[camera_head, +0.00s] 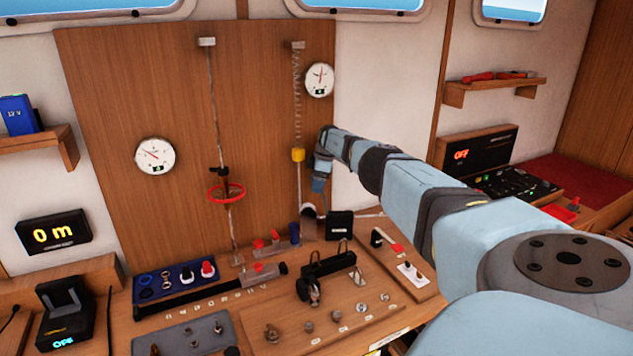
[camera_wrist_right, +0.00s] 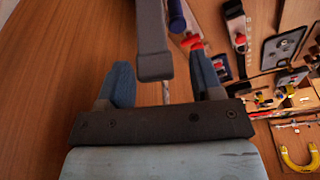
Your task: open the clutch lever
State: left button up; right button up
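My right gripper (camera_head: 318,186) points down in front of the wooden wall panel, beside the right-hand hanging line (camera_head: 298,185). In the right wrist view its two blue-grey fingers (camera_wrist_right: 160,70) are spread. A grey bar (camera_wrist_right: 152,35) shows between them; I cannot tell whether they touch it. In the head view a grey upright piece (camera_head: 309,224) stands just below the gripper. I cannot tell for sure which part is the clutch lever. A small lever with a blue handle (camera_head: 294,233) stands left of the grey piece and shows in the wrist view (camera_wrist_right: 177,16). My left gripper is out of view.
A red ring (camera_head: 226,193) hangs on the left line. The bench carries a black clamp-like device (camera_head: 330,264), a blue tray (camera_head: 176,279) and a board of knobs (camera_head: 338,315). A black box (camera_head: 340,225) stands close right of the grey piece.

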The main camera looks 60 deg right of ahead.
jog(key=shift+d+r+p, duration=0.1)
jog(key=shift+r+p, duration=0.2)
jog(key=shift+r, duration=0.4)
jog(key=v, duration=0.4)
jog(key=shift+s+d+r+p, duration=0.15)
jog(key=shift+r+p, duration=0.2)
jog(key=shift+p, duration=0.05)
jog(key=v, duration=0.8)
jog(key=shift+b, duration=0.45)
